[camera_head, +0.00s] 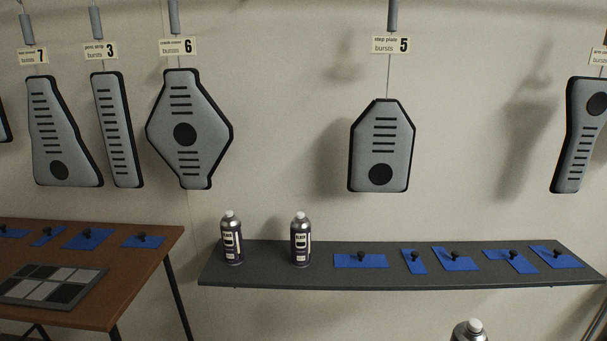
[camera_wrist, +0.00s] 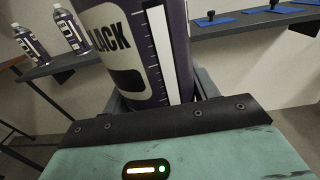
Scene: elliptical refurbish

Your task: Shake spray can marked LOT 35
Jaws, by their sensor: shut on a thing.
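A dark spray can (camera_wrist: 125,35) with a white label reading "BLACK" and a white scale strip fills the upper middle of the wrist view. My gripper (camera_wrist: 158,92) is shut on this can, one finger on each side. The top of a can with a white cap (camera_head: 469,331) shows at the bottom edge of the head view, in front of the shelf; it seems to be the held one. Two similar cans stand upright on the shelf, the left one (camera_head: 232,240) and the right one (camera_head: 300,242). No lot number is readable on any can.
The dark wall shelf (camera_head: 320,273) also bears several blue pads (camera_head: 360,261) with black knobs. A brown table (camera_head: 165,243) at left holds more pads and a grey-and-black checkered panel (camera_head: 50,285). Grey panels (camera_head: 381,147) with number tags hang above. Space in front of the shelf looks free.

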